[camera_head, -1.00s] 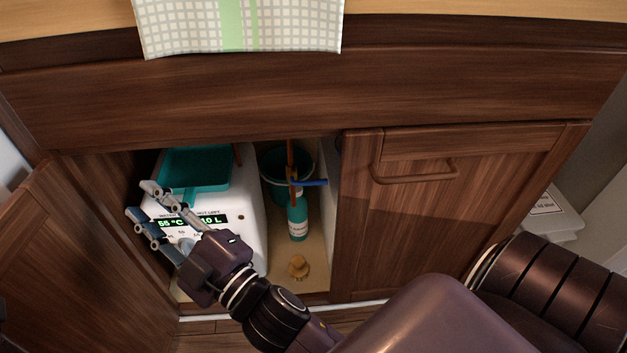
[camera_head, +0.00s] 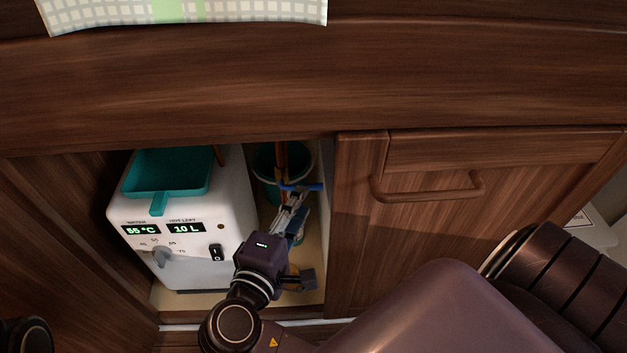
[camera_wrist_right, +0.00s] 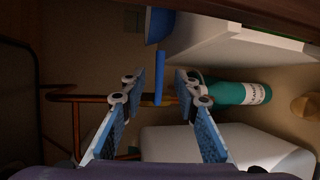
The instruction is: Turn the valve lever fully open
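The blue valve lever (camera_head: 312,187) sits on an upright copper pipe (camera_head: 282,160) inside the open cabinet and points to the right, across the pipe. My right gripper (camera_head: 297,203) reaches in with its fingers at the lever. In the right wrist view the gripper (camera_wrist_right: 158,90) is open, and the lever (camera_wrist_right: 159,75) shows between its two fingers with gaps on both sides. The fingers do not appear closed on it. The pipe (camera_wrist_right: 65,98) also shows in that view. My left gripper is not in view.
A white water heater (camera_head: 225,195) with a teal tray (camera_head: 185,168) stands left of my gripper. A teal bucket (camera_head: 268,160) is behind the pipe. A teal bottle (camera_wrist_right: 235,91) stands below the lever. The closed cabinet door (camera_head: 400,240) is right of the opening.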

